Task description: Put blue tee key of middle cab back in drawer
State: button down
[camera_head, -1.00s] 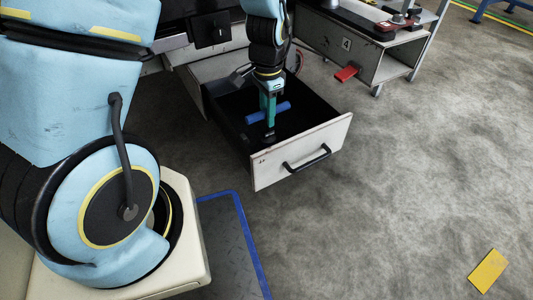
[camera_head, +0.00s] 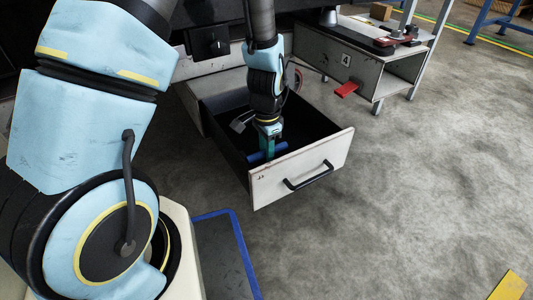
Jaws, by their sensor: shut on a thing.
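The open drawer (camera_head: 300,167) juts from the middle cab, with a pale front, a black handle and a dark inside. My gripper (camera_head: 268,152) points down inside the drawer, behind its front panel. It is shut on the blue tee key (camera_head: 254,157), whose blue bar shows on both sides of the fingers. The lower part of the key and the fingertips are hidden by the drawer front and the dark inside. I cannot tell whether the key touches the drawer floor.
A cab marked 4 (camera_head: 345,60) with a red handle (camera_head: 346,89) stands behind to the right. A yellow plate (camera_head: 509,286) lies at the lower right.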

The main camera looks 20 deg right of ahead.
jog(key=c, duration=0.7)
grip_release()
notch_tip(320, 180, up, 12)
jog(key=p, duration=0.6)
jog(key=a+r+n, duration=0.4)
jog(key=a+n, duration=0.1)
jog(key=a, duration=0.3)
jog(key=a+r+n+t, duration=0.1)
jog(key=a+r+n, duration=0.3)
jog(key=a, duration=0.5)
jog(key=w+a+r+n, duration=0.1)
jog(key=a+r+n, duration=0.3)
jog(key=a, duration=0.4)
jog(key=shift+w+a+r+n+t, duration=0.1)
jog(key=shift+a+r+n+t, duration=0.15)
jog(key=shift+n, duration=0.55)
